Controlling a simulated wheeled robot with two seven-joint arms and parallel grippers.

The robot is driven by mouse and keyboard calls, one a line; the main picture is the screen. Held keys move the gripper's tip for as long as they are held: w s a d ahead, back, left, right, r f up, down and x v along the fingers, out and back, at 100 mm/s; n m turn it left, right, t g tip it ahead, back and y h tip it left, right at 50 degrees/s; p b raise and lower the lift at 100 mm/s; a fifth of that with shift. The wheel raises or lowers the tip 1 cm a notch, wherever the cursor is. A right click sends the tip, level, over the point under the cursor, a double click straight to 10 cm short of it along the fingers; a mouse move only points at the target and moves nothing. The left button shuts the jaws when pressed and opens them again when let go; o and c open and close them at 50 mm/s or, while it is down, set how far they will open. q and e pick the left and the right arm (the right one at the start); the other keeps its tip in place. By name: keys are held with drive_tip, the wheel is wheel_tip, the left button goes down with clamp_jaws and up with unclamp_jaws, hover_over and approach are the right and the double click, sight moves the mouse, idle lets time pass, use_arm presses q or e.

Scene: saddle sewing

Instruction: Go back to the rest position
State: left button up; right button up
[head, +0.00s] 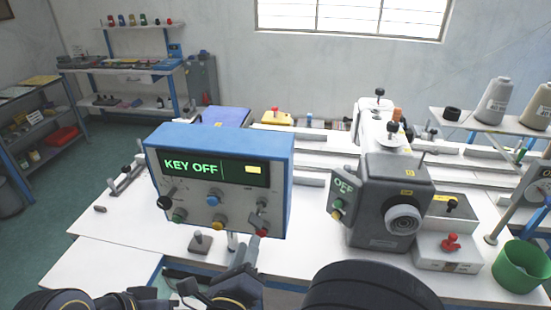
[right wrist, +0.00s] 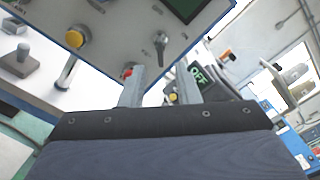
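My right gripper (head: 246,250) is in front of the lower right edge of the blue control box (head: 218,139). In the right wrist view the two fingers of my right gripper (right wrist: 160,88) stand apart with nothing between them. The red knob (right wrist: 127,72) of the box shows beside the left fingertip; I cannot tell if they touch. The box's display reads KEY OFF. Dark parts of my left arm show at the bottom left of the head view, but its fingers cannot be made out clearly.
A grey machine head (head: 385,175) with a sign reading OFF stands right of the box. A red knob on a white block (head: 449,244) and a green cup (head: 519,268) are farther right. The white table (head: 105,262) is mostly clear at the front left.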

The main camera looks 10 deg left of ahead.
drive_tip(key=d+f+m+g+h+b, duration=0.1)
drive_tip(key=d+f+m+g+h, duration=0.15)
drive_tip(key=d+m+g, duration=0.65)
drive_tip(key=d+f+m+g+h, duration=0.1)
drive_tip(key=d+m+g+h, duration=0.15)
drive_tip(key=d+m, duration=1.1)
drive_tip(key=s+d+m+y, duration=0.4)
drive_tip(key=s+m, duration=0.3)
drive_tip(key=m, duration=0.5)
drive_tip(key=s+d+m+y+b, duration=0.1)
drive_tip(key=s+d+m+y, duration=0.4)
drive_tip(key=m, duration=0.7)
drive_tip(key=shift+s+f+g+y, duration=0.15)
drive_tip(key=shift+s+g+y, duration=0.3)
drive_tip(key=shift+s, duration=0.55)
